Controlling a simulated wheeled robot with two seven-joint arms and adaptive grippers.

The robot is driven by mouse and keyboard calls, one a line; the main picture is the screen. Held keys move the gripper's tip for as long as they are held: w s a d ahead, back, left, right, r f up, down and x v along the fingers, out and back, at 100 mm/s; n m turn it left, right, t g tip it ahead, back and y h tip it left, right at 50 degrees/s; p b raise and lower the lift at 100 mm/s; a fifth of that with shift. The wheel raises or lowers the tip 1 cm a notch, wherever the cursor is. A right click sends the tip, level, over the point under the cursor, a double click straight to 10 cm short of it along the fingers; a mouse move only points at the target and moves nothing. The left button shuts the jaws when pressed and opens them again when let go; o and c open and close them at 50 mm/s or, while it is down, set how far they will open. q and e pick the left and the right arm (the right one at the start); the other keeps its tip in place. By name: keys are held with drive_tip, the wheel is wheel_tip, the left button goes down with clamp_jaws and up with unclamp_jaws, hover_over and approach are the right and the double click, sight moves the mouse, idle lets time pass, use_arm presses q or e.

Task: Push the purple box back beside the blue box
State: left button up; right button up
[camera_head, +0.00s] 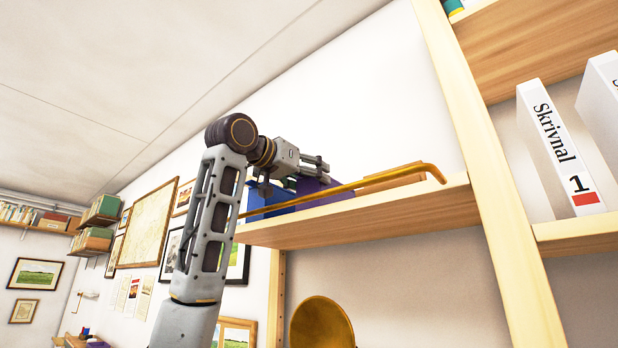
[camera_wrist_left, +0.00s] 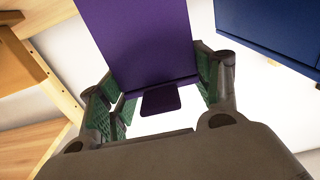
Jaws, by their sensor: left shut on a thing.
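The purple box (camera_head: 318,188) is on the wooden shelf, partly hidden behind my left gripper (camera_head: 312,170) and a brass rail. In the left wrist view the purple box (camera_wrist_left: 150,40) lies between the two green-padded fingers of my left gripper (camera_wrist_left: 160,90), which is shut on it. A small dark purple tab (camera_wrist_left: 160,99) sticks out from its near edge. The blue box (camera_head: 262,198) is left of the purple box in the head view. In the left wrist view the blue box (camera_wrist_left: 272,28) is at the upper right, with a gap of pale wall between. My right gripper is not in view.
The brass rail (camera_head: 345,188) runs along the shelf (camera_head: 370,214) front and bends at its right end. A round golden object (camera_head: 320,325) is below.

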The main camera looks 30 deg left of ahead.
use_arm(q)
drive_tip(key=shift+c, duration=1.1)
drive_tip(key=o, duration=1.6)
drive_tip(key=shift+s, duration=0.15)
drive_tip(key=shift+s+a, duration=0.15)
drive_tip(key=shift+s, duration=1.8)
drive_tip(key=shift+s+a, duration=0.15)
drive_tip(key=shift+s, duration=1.8)
drive_tip(key=shift+s+a, duration=0.15)
drive_tip(key=shift+s, duration=1.8)
